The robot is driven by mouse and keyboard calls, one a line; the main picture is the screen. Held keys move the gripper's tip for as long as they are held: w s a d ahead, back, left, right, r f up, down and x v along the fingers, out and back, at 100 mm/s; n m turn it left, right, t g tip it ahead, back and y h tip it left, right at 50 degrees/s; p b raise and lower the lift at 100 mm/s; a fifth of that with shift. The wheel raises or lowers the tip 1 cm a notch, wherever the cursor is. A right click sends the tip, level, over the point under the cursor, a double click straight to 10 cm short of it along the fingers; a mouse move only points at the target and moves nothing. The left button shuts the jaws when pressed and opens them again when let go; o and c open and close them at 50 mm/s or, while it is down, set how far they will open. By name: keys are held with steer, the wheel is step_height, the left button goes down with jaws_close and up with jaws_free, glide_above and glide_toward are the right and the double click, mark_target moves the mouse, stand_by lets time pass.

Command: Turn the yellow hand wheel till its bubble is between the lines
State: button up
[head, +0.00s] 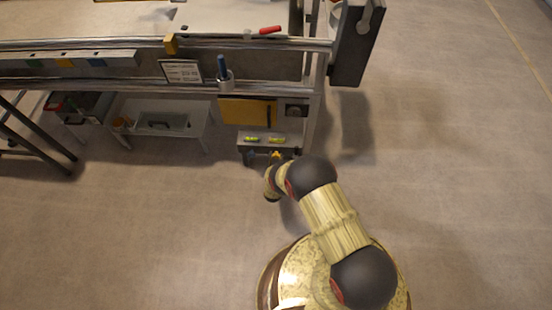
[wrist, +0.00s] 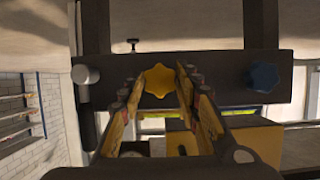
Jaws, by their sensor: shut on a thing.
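The yellow hand wheel (wrist: 158,80) is a lobed knob on a dark bar, between the two fingers of my gripper (wrist: 160,84), which is shut on it. In the head view the wheel (head: 276,154) shows as a small yellow spot just beyond my gripper (head: 273,165), partly hidden by my arm. Two yellow-green bubble vials lie on the grey panel above: the right vial (head: 277,139) over the yellow wheel and the left vial (head: 251,138) over the blue one. The bubbles are too small to read. In the wrist view a green strip of a vial (wrist: 237,112) shows below the bar.
A blue hand wheel (wrist: 263,77) sits on the same bar, apart from my gripper; it also shows in the head view (head: 250,156). The bench frame's leg (head: 313,120) stands right of the panel. The floor (head: 460,180) to the right is clear.

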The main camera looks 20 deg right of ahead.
steer(key=shift+c, duration=0.8)
steer(key=m+y, duration=0.2)
steer(key=m, duration=0.1)
steer(key=shift+d+t, duration=0.2)
steer(key=shift+t, duration=0.2)
steer(key=m+y, duration=0.1)
steer(key=m, duration=0.1)
steer(key=m+t+y, duration=0.1)
steer(key=m, duration=0.1)
steer(key=shift+s+f+t, duration=0.1)
steer(key=shift+f+t, duration=0.1)
steer(key=shift+t, duration=0.1)
steer(key=m+t+y, duration=0.1)
steer(key=m, duration=0.2)
steer(key=shift+d+f+m+t, duration=0.1)
steer(key=shift+m+t, duration=0.2)
steer(key=m+t, duration=0.1)
steer(key=m, duration=0.3)
steer(key=shift+f+t, duration=0.1)
steer(key=shift+t, duration=0.3)
steer(key=shift+m+y, duration=0.3)
steer(key=shift+m, duration=0.1)
steer(key=o, duration=1.1)
